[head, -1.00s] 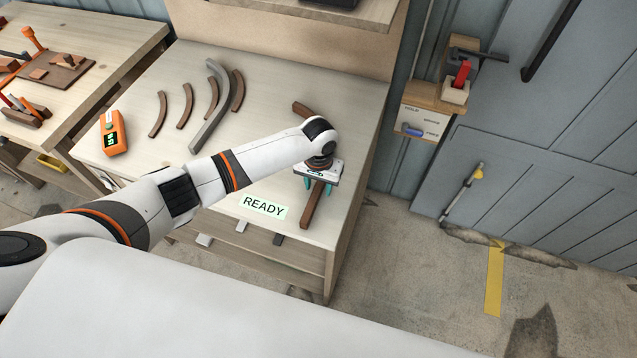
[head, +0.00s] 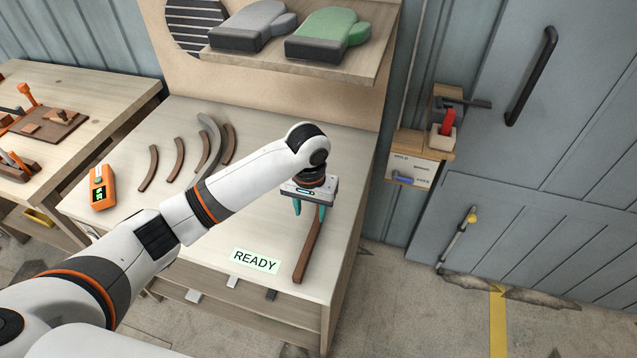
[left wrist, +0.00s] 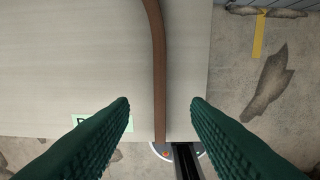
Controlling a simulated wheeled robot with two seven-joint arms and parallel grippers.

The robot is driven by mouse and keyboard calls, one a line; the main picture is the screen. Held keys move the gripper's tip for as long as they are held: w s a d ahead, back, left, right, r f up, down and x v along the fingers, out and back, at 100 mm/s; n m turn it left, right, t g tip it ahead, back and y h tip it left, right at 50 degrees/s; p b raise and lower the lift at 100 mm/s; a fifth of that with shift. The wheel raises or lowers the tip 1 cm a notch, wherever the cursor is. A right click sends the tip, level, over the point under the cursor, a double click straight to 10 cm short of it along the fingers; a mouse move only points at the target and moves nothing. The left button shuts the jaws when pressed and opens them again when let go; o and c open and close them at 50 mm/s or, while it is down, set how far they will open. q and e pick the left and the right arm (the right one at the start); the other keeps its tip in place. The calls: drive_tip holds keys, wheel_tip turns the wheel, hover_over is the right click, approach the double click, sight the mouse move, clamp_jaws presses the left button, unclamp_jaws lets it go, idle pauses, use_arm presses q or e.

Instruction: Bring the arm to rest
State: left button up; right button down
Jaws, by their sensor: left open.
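My left gripper (head: 309,208) is open, with its two teal fingers pointing down above the right side of the workbench (head: 270,150). In the left wrist view the fingers (left wrist: 160,105) stand apart on either side of a brown curved strip (left wrist: 159,70), with nothing between them touching it. The same brown strip (head: 307,252) lies on the bench in the head view, its far part hidden behind the gripper and wrist. A green "READY" label (head: 255,261) lies near the bench's front edge. My right gripper is not in view.
Several brown curved strips (head: 179,158) and a grey curved form (head: 212,140) lie on the bench's left. An orange device (head: 102,187) is at its left edge. A shelf above holds grey (head: 252,27) and green mitts (head: 331,35). A small wall shelf (head: 424,142) stands right.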

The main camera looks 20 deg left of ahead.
use_arm(q)
drive_tip(key=s+d+f+m+t+h, duration=0.1)
drive_tip(key=s+d+f, duration=0.2)
drive_tip(key=s, duration=0.3)
drive_tip(key=s+d+f+m+t+h, duration=0.1)
drive_tip(key=s+d+f+h, duration=0.1)
drive_tip(key=s, duration=0.5)
drive_tip(key=s+a+r+t+y, duration=0.2)
drive_tip(key=s+a+y, duration=0.1)
drive_tip(key=s+a, duration=0.9)
wheel_tip(320, 180, down, 25)
drive_tip(key=s+d+g, duration=0.1)
drive_tip(key=d+g, duration=0.1)
drive_tip(key=s+a+f, duration=0.1)
drive_tip(key=s+f, duration=0.7)
drive_tip(key=f, duration=0.1)
drive_tip(key=s+a+f+g, duration=0.1)
drive_tip(key=s+a+f, duration=0.1)
drive_tip(key=s+f, duration=0.7)
drive_tip(key=shift+s+a+f+b, duration=0.2)
drive_tip(key=shift+a+f+b, duration=0.15)
drive_tip(key=shift+b, duration=0.1)
